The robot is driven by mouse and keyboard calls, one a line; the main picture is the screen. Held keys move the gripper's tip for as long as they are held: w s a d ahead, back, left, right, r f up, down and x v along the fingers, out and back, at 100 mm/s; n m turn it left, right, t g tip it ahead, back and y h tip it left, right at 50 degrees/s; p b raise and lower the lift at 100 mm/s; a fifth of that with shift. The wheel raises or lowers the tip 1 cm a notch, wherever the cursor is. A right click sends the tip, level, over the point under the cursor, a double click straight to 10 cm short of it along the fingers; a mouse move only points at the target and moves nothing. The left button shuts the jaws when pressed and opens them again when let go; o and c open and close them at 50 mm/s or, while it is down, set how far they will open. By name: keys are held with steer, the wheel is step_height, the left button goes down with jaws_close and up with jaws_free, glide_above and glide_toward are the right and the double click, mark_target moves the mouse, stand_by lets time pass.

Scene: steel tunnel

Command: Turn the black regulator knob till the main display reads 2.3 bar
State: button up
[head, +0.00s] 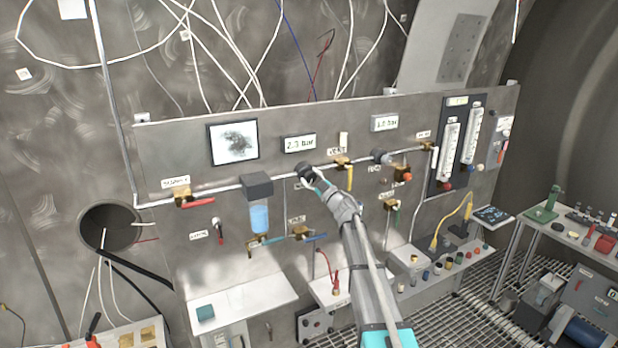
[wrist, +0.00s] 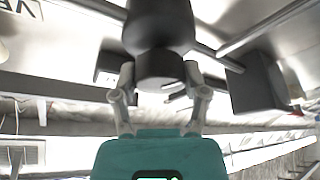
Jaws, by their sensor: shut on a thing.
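The black regulator knob (head: 306,174) sits on the pipe along the steel panel, below the main display (head: 299,143). The display appears to read 2.3 bar, though the digits are small and a little blurred. In the wrist view the knob (wrist: 160,70) is a dark cylinder between the fingers. My gripper (head: 314,184) reaches up to the knob from the lower right and is shut on it. In the wrist view my gripper (wrist: 160,88) has one finger on each side of the knob. The fingers partly cover the knob in the head view.
A second display (head: 384,122) hangs to the right. A filter with a blue bowl (head: 259,215) is left of the knob. A yellow-handled valve (head: 344,165) is close on the right. A red-handled valve (head: 198,198) is farther left. White shelves (head: 240,299) jut out below.

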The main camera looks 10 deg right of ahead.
steer(key=shift+n, duration=0.3)
steer(key=o, duration=1.1)
steer(key=shift+o, duration=0.2)
